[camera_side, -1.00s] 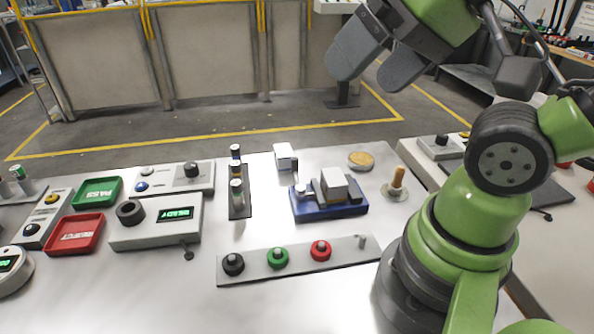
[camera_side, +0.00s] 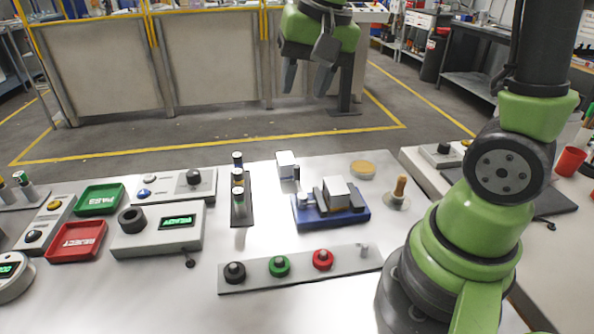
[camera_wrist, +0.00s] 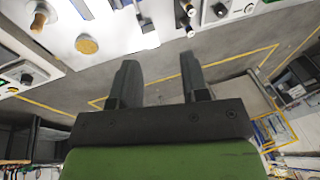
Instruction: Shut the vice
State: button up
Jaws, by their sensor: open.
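The vice (camera_side: 343,216) stands on the bench in the side view, with a blue base, dark grey jaws and a small silver part at its left end. A light metal block (camera_side: 337,191) sits among the jaws. I cannot tell whether the jaws touch it. My gripper (camera_side: 306,84) is open and empty, high above and beyond the bench's far edge, fingers pointing down. In the wrist view my gripper (camera_wrist: 158,75) shows two spread fingers with nothing between them. What seems to be the vice's blue base (camera_wrist: 82,9) is cut off at the top edge there.
A white block (camera_side: 286,163), a round tan disc (camera_side: 363,169) and a wooden-handled stamp (camera_side: 399,190) stand around the vice. Upright cylinders in a rack (camera_side: 239,205) are left of it. A button panel (camera_side: 300,273) lies in front. The air around my gripper is free.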

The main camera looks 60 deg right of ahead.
aim_at(297, 167)
jog(key=w+d+f+m+g, duration=0.1)
jog(key=w+d+f, duration=0.1)
jog(key=f, duration=0.2)
jog(key=w+d+f+m+g, duration=0.1)
jog(key=d+f, duration=0.1)
jog(key=f, duration=0.2)
jog(key=w+d+f+m+g, duration=0.1)
jog(key=w+d+f, duration=0.1)
jog(key=f, duration=0.2)
jog(key=shift+w+d+f+m, duration=0.1)
jog(key=shift+w+f+m, duration=0.05)
jog(key=shift+w+m, duration=0.2)
notch_tip(297, 167, down, 10)
grip_shut()
